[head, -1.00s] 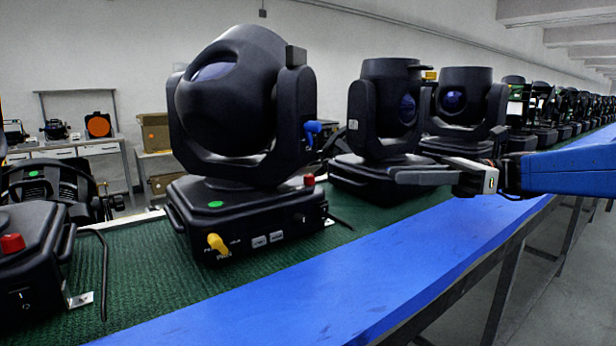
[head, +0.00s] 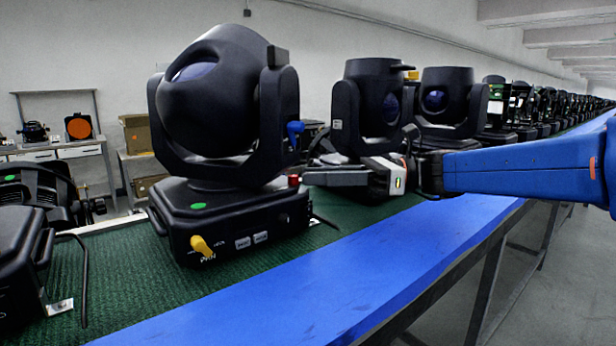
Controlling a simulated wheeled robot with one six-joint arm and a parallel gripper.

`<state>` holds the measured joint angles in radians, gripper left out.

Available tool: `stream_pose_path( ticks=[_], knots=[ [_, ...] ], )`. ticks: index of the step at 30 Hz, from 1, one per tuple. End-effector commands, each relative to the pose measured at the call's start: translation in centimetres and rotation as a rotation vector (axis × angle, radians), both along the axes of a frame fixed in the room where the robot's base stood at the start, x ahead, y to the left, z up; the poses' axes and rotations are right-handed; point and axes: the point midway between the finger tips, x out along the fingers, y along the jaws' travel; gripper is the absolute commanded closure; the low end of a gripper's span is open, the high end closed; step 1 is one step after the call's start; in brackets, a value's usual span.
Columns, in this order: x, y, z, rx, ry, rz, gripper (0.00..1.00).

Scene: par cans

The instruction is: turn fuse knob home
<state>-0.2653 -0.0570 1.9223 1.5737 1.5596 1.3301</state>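The nearest black moving-head light (head: 225,105) stands on a black base (head: 225,215). A yellow knob (head: 203,247) sits low on the base's front face, its grip tilted; small lettering beside it is unreadable. A red knob (head: 293,181) is at the base's right corner, and a blue knob (head: 294,130) is on the yoke's right side. I cannot read which is labelled as the fuse knob. My gripper (head: 312,178) reaches in from the right, its tip close to the red knob; contact cannot be told. Its fingers appear edge-on, so their gap is hidden.
More lights stand behind, including the second one (head: 375,105), close behind my gripper. A black unit (head: 20,260) with a cable is at the left. The blue bench edge (head: 330,285) in front is clear. Green mat (head: 110,275) shows between the units.

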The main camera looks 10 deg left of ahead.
Motion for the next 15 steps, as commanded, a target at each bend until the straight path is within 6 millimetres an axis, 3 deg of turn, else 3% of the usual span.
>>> stream_pose_path(
  ticks=[6,15],
  knots=[
    [-0.5,1.7,0.0,0.001,0.0,0.001,0.76],
    [-0.5,2.1,0.0,0.001,0.0,0.0,0.76]
  ],
)
